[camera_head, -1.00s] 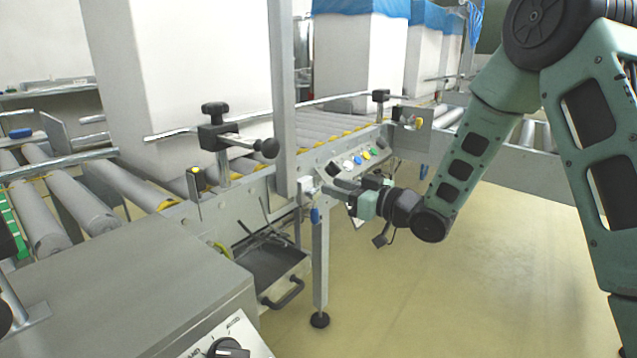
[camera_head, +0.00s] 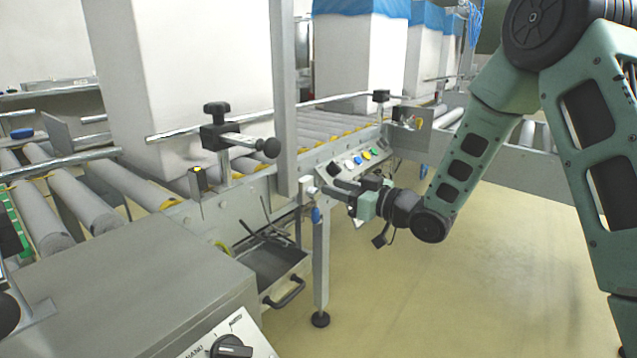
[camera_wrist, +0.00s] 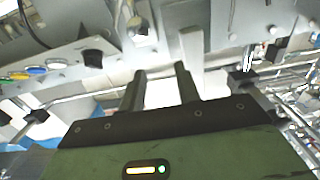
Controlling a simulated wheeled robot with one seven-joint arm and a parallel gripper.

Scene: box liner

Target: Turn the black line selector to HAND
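A small sloped panel on the conveyor side carries a black selector knob (camera_head: 333,169) at its left end, beside coloured buttons. The black knob also shows in the wrist view (camera_wrist: 92,58), left of my fingers. Its setting cannot be read. Another black rotary knob (camera_head: 231,347) sits on the near cabinet's pale panel, cut off by the bottom edge, with partly legible lettering around it. My gripper (camera_head: 334,187) is just below and in front of the conveyor panel. In the wrist view its two fingers (camera_wrist: 160,85) stand apart with nothing between them, apart from the knob.
Several buttons (camera_head: 366,154) line the panel right of the knob. A grey upright post (camera_head: 283,100) stands left of it. An open drawer (camera_head: 275,262) juts out below the conveyor. A large white box (camera_head: 190,70) stands on the rollers. The floor at right is clear.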

